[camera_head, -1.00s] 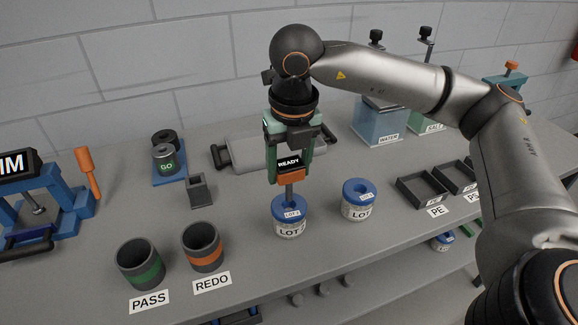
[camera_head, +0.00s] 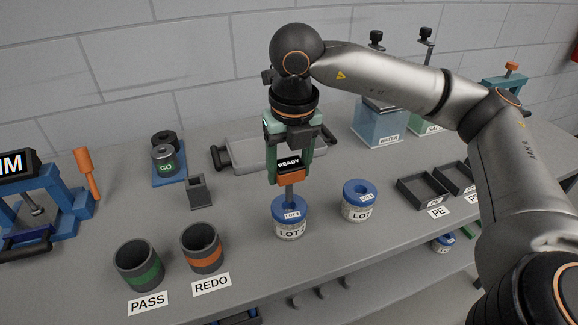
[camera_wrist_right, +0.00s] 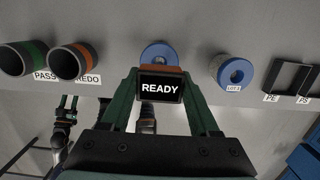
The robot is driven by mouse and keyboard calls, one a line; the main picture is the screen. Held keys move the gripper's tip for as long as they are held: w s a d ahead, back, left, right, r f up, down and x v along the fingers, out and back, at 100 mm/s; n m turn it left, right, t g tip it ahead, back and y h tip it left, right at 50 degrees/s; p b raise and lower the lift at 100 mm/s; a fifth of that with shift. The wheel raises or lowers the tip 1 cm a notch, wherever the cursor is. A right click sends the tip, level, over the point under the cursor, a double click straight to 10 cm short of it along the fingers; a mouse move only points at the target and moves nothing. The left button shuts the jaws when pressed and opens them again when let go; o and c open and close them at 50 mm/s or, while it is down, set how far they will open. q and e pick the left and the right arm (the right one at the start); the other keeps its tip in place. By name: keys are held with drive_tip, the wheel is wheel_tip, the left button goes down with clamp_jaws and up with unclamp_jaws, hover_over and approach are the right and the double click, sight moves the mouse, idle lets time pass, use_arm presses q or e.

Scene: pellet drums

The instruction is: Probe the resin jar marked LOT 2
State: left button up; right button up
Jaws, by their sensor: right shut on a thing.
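My right gripper (camera_head: 290,170) is shut on a probe (camera_head: 290,177) with an orange lower body and a screen reading READY; the screen also shows in the right wrist view (camera_wrist_right: 160,88). The probe's grey rod points down at the lid opening of the left blue-lidded jar (camera_head: 290,228). Its tip is hidden, so depth cannot be told. That jar's label reads LOT, its number unclear. My left gripper (camera_wrist_right: 67,103) seems to show small and dark in the right wrist view.
PASS (camera_head: 139,266) and REDO (camera_head: 202,249) cups stand left of the jars. Black trays (camera_head: 422,190) are at right. A grey handled tray (camera_head: 250,155) lies behind the probe; WATER (camera_head: 380,122) and another tank stand at the back right. A blue fixture (camera_head: 45,205) is far left.

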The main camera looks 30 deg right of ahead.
sight(288, 200)
use_arm(q)
drive_tip(key=shift+f+b, duration=2.9)
use_arm(e)
drive_tip(key=shift+f, duration=3.1)
drive_tip(key=o, duration=1.5)
drive_tip(key=shift+c, duration=0.2)
drive_tip(key=shift+r, duration=0.65)
drive_tip(key=r, duration=0.3)
drive_tip(key=s+r+p, duration=0.1)
drive_tip(key=r, duration=0.3)
drive_tip(key=r+p, duration=0.1)
drive_tip(key=r, duration=0.2)
drive_tip(key=shift+s+a+r, duration=0.15)
drive_tip(key=shift+s+r, duration=0.05)
use_arm(q)
drive_tip(key=r, duration=0.2)
drive_tip(key=d+r, duration=0.1)
drive_tip(key=shift+w+r, duration=0.1)
drive_tip(key=shift+w, duration=0.2)
use_arm(e)
drive_tip(key=shift+r, duration=0.4)
